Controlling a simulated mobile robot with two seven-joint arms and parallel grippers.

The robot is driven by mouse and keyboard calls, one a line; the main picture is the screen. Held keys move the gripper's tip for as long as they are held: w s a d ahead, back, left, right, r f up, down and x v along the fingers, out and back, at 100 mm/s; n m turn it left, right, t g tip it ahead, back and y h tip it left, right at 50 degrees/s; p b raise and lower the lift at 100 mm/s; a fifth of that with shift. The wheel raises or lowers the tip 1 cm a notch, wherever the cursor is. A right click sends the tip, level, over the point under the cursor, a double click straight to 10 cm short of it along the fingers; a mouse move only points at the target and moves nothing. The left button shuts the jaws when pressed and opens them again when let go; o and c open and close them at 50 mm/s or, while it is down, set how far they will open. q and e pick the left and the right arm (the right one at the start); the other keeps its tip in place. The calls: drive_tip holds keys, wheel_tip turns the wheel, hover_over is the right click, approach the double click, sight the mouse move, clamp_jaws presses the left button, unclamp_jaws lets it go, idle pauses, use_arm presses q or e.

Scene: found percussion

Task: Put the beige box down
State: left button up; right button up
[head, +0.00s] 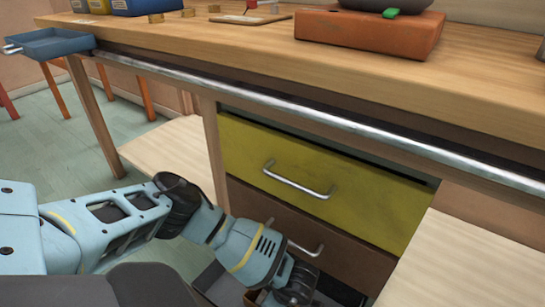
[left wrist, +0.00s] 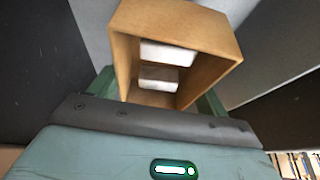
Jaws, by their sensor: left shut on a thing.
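In the left wrist view the beige box (left wrist: 200,28) is a tan, open-ended box, and pale blocks (left wrist: 158,78) show inside it. My left gripper (left wrist: 158,100) is shut on this box, with green fingers at its two sides. In the head view my left arm reaches down to the open bottom drawer (head: 218,284), and its wrist (head: 295,285) is at the bottom edge of the picture. The fingers and most of the box are cut off there. I cannot tell whether the box touches the drawer floor. My right gripper is not in view.
Dark walls (left wrist: 30,70) flank the box in the left wrist view. Above the open drawer are a brown drawer front (head: 340,252) and a yellow drawer (head: 320,185) with metal handles.

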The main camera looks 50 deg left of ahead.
use_arm(q)
wheel_tip(320, 180, down, 5)
drive_tip(key=shift+r+b, duration=0.2)
drive_tip(key=shift+b, duration=1)
drive_tip(key=shift+f, duration=0.2)
drive_tip(key=shift+r, duration=0.1)
drive_tip(key=o, duration=1)
drive_tip(key=shift+o, duration=0.2)
